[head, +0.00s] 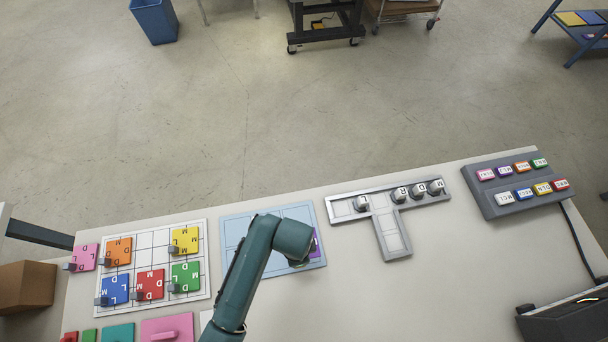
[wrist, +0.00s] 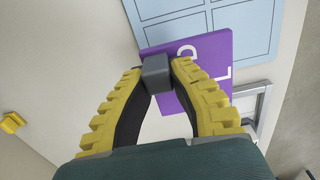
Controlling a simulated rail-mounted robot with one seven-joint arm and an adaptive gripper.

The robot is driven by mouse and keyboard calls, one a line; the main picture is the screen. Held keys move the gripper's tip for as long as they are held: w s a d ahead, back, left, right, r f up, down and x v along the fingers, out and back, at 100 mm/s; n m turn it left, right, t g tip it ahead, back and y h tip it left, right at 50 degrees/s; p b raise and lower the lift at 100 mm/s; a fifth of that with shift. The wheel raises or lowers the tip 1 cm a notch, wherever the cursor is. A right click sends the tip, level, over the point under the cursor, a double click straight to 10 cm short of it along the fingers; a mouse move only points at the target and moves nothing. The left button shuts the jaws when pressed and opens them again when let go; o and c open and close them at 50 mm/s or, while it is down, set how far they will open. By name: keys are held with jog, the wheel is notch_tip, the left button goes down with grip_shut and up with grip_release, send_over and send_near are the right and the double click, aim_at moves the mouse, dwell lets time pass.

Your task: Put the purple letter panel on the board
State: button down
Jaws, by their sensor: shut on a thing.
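My gripper (wrist: 157,72) is shut on the grey knob of the purple letter panel (wrist: 218,50) in the wrist view. White letters show on the panel, and it looks tilted in that view. A light blue board (wrist: 185,18) lies beyond it. In the head view my arm hides the gripper, and only a sliver of the purple panel (head: 316,243) shows over the right part of the light blue board (head: 235,232). A white gridded board (head: 150,244) at left holds orange, yellow, blue, red and green letter panels. Its top middle cell looks bare.
A pink letter panel (head: 85,256) sits at the white board's left edge. A grey T-shaped tray (head: 390,232) with several knobs and a dark tray (head: 500,207) of coloured keys are at right. Coloured pieces (head: 168,327) line the near edge. Table right of centre is clear.

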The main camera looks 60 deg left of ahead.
notch_tip(320, 180, down, 9)
jog(key=shift+r+b, duration=0.2)
jog(key=shift+b, duration=0.4)
jog(key=shift+f, duration=0.2)
jog(key=c, duration=1.1)
grip_release()
notch_tip(320, 180, up, 12)
jog(key=shift+d+r+p, duration=0.1)
jog(key=shift+r+p, duration=0.15)
jog(key=shift+p, duration=0.8)
